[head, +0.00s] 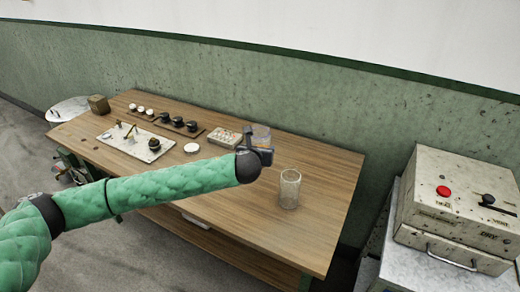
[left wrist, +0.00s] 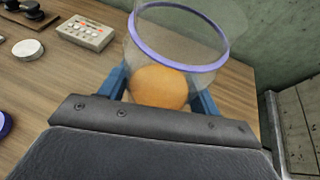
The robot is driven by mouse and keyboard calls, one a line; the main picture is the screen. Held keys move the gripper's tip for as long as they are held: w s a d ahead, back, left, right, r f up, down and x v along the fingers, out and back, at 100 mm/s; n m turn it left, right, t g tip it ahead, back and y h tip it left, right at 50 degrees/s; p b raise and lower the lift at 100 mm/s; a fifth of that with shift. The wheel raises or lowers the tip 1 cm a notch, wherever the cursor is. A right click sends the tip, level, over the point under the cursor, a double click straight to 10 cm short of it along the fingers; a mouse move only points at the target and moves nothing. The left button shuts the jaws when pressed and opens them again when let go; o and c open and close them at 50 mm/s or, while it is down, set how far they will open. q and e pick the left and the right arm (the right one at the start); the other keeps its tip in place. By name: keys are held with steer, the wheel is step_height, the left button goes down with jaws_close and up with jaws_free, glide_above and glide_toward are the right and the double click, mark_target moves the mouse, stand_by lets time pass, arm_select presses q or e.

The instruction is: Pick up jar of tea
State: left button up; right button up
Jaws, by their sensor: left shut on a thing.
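The jar of tea (left wrist: 160,86) is clear, with a violet-blue rim and orange-brown contents, between the blue fingers of my left gripper (left wrist: 160,92) in the left wrist view. The gripper is shut on it. In the head view the jar (head: 261,130) shows only partly behind my left gripper (head: 262,152), over the right half of the table. I cannot tell whether its base touches the table. My right gripper is in neither view.
An empty clear glass (head: 290,188) stands on the wooden table (head: 325,210) near my left gripper. A buttoned box (head: 224,137) and a white disc (head: 192,148) lie to its left. A grey control box (head: 455,205) stands at the right.

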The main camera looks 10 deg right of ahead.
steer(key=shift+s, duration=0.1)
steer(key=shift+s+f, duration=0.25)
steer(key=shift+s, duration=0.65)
